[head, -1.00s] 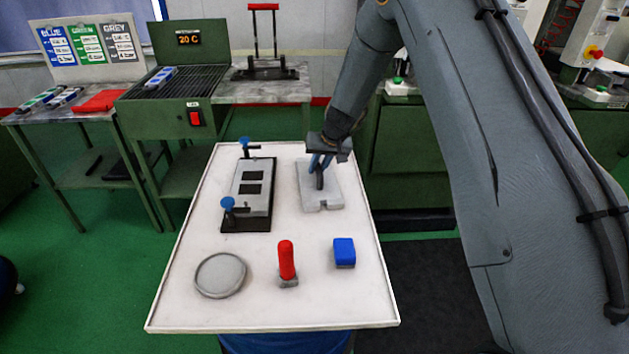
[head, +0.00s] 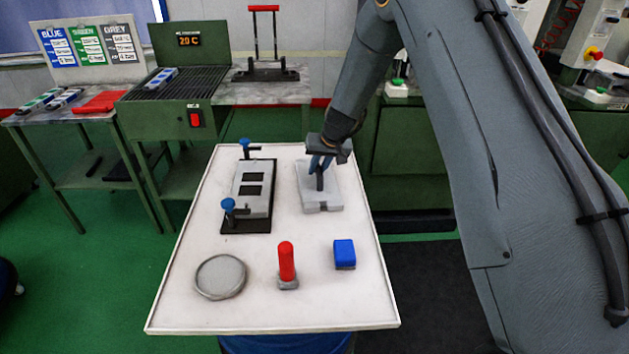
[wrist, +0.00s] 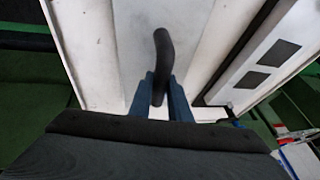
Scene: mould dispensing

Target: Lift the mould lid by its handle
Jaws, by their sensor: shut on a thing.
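The mould lid (head: 322,198) is a light grey plate with a dark upright handle (wrist: 162,62). It is at the back right of the white table, and I cannot tell whether it rests on the top or is slightly raised. My gripper (head: 320,162) is over the lid with its blue fingers shut on the handle. In the wrist view the fingers (wrist: 161,95) close on the handle from both sides. The mould base (head: 252,190), grey with two dark cavities on a black plate, lies left of the lid. Blue-knobbed clamps (head: 228,204) stand at its ends.
On the white table (head: 180,316) in front are a round grey dish (head: 220,277), a red-handled tool (head: 286,262) and a blue block (head: 344,253). A green bench with a grill (head: 180,85) stands behind left. The table's right front is clear.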

